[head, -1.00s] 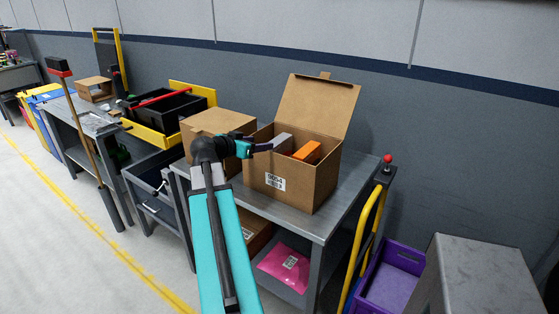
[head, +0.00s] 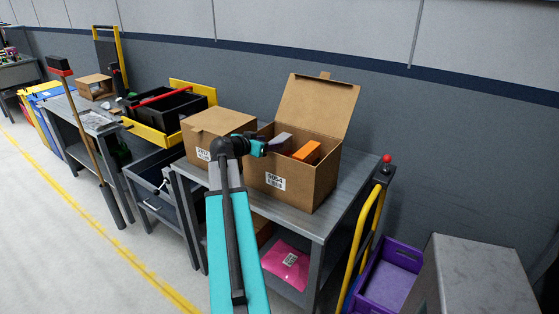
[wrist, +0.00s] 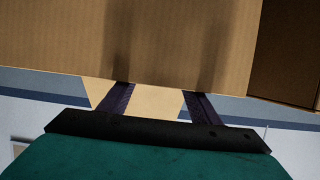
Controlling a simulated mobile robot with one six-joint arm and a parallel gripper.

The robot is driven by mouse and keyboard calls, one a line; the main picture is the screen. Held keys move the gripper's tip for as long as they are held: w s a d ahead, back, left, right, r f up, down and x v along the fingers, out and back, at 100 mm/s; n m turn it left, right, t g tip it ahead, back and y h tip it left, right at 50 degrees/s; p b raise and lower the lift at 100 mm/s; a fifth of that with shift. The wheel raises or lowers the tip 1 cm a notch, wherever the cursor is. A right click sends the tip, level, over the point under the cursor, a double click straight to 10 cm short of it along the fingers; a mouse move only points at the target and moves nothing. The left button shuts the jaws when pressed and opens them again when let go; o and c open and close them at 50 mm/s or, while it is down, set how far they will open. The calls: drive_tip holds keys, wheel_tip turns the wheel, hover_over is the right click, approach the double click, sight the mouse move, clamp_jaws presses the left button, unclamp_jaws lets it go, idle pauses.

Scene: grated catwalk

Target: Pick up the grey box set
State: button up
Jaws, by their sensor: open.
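A grey item (head: 287,146), which seems to be the grey box set, shows inside the open cardboard box (head: 290,184), left of an orange item (head: 307,152). It is partly hidden by my gripper (head: 274,142), which is at the box's left rim. In the wrist view my gripper's two dark fingers (wrist: 158,92) are apart with nothing held between them. A brown cardboard surface (wrist: 130,40) fills the top of that view, and the grey item cannot be made out there.
The open box stands on a grey metal table (head: 325,222), its lid flap (head: 318,105) raised behind. A closed cardboard box (head: 203,140) is close on its left. A yellow-handled cart (head: 368,235) and purple bin (head: 388,280) stand right of the table.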

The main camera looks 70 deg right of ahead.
sight(287, 139)
drive_tip(key=shift+p+x, duration=1.3)
drive_tip(key=shift+x, duration=1.25)
drive_tip(key=shift+s+f, duration=0.1)
drive_tip(key=shift+s, duration=0.05)
drive_tip(key=shift+a, duration=0.1)
clamp_jaws()
